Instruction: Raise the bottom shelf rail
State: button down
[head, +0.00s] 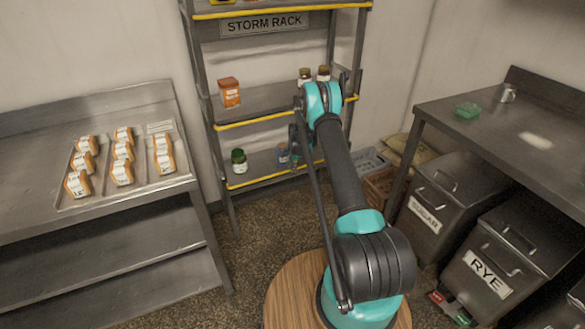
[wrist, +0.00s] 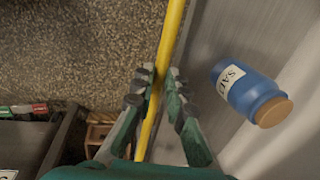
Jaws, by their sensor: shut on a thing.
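The yellow bottom shelf rail (head: 258,180) runs along the front of the lowest shelf of the storm rack. In the wrist view the rail (wrist: 171,35) passes between the fingers of my gripper (wrist: 156,95), which is shut on it. In the head view my arm hides most of the gripper and the rail's right part. The bottom shelf (wrist: 215,50) lies right of the rail in the wrist view. A blue salt jar (wrist: 240,88) with a cork lid rests on it, apart from the fingers; it also shows in the head view (head: 283,153).
A green jar (head: 239,161) stands on the bottom shelf's left. An orange box (head: 229,92) stands on the shelf above. A steel counter with a tray (head: 142,188) of packets is at left. Bins (head: 437,200) and crates (head: 378,184) stand at right.

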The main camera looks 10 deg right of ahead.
jog(key=shift+r, duration=0.15)
jog(key=shift+r, duration=0.3)
jog(key=c, duration=1.5)
grip_release()
jog(key=shift+c, duration=0.2)
jog(key=shift+r, duration=0.1)
notch_tip(320, 180, up, 12)
jog(key=s, duration=0.2)
jog(key=shift+d, duration=0.35)
jog(key=shift+s, duration=0.1)
